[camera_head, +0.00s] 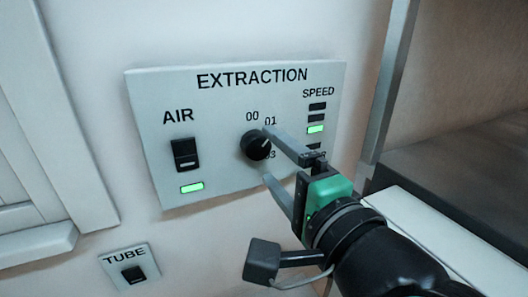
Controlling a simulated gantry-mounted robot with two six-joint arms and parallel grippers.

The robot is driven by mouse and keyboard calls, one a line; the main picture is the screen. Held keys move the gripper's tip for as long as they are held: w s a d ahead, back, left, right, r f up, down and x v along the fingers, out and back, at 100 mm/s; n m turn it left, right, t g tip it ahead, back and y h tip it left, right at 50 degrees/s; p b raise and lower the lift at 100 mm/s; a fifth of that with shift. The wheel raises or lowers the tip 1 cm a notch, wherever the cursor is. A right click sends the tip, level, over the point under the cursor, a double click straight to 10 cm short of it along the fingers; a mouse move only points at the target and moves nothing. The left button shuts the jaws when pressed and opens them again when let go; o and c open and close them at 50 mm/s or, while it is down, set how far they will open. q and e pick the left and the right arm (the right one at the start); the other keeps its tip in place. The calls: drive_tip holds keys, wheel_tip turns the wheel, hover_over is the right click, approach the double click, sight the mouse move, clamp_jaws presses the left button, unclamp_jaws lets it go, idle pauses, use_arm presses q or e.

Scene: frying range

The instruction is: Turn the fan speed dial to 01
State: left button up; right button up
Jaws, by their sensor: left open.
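The fan speed dial (255,146) is a round black knob on the white EXTRACTION panel (222,178). The place between 01 and 03 is hidden by a finger. The dial's pointer direction is hard to make out. My left gripper (269,155) is open at the dial, its upper finger by the dial's right side and its lower finger below it. I cannot tell whether either finger touches the dial. My right gripper is not in view.
The SPEED column has one green bar (316,129) lit, with dark bars above it. The AIR switch (185,154) has a lit green lamp (192,188) below. A TUBE switch (133,274) sits lower left. A metal post (388,85) and dark surface (465,175) stand right.

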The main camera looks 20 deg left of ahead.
use_arm(q)
drive_tip(key=v, duration=0.7)
drive_tip(key=shift+s+d, duration=0.1)
